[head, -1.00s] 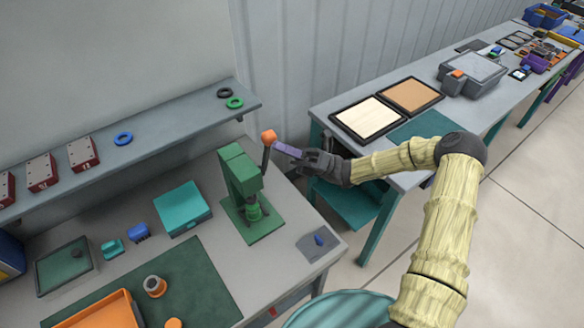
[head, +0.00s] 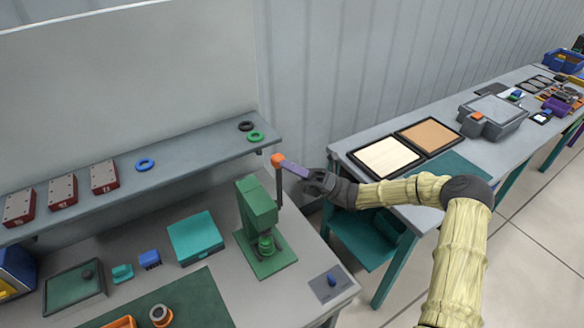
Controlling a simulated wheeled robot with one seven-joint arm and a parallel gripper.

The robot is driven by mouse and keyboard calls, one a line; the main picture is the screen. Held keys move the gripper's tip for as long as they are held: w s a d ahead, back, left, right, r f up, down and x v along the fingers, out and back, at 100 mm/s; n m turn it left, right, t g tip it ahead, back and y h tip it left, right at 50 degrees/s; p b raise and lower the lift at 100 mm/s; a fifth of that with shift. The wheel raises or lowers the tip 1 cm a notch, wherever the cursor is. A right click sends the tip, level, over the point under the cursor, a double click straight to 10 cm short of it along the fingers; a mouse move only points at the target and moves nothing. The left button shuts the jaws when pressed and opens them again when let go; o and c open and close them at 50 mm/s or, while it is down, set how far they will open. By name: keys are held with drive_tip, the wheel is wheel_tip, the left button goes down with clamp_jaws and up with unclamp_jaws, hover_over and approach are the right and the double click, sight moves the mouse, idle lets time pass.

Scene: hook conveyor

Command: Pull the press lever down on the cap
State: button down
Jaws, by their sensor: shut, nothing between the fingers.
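The green press (head: 261,230) stands upright on the bench. Its dark lever (head: 279,185) rises steeply on the right side and ends in an orange knob (head: 277,160). Under the press head is a green piece (head: 266,244) on the press base; I cannot tell whether it is the cap. My gripper (head: 288,165) has purple fingers, shut and empty, with their tips right beside the orange knob. I cannot tell whether they touch it.
A grey shelf (head: 60,222) holds red blocks, a blue ring (head: 145,164), a green ring (head: 256,137) and a black ring. A teal box (head: 195,238) stands left of the press. A grey plate with a blue knob (head: 332,279) lies to its right. A second table (head: 350,140) stands behind my arm.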

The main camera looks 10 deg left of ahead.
drive_tip(key=s+d+b, duration=0.3)
drive_tip(key=s+d, duration=0.1)
drive_tip(key=d, duration=0.8)
drive_tip(key=shift+d, duration=0.2)
drive_tip(key=shift+s, duration=0.1)
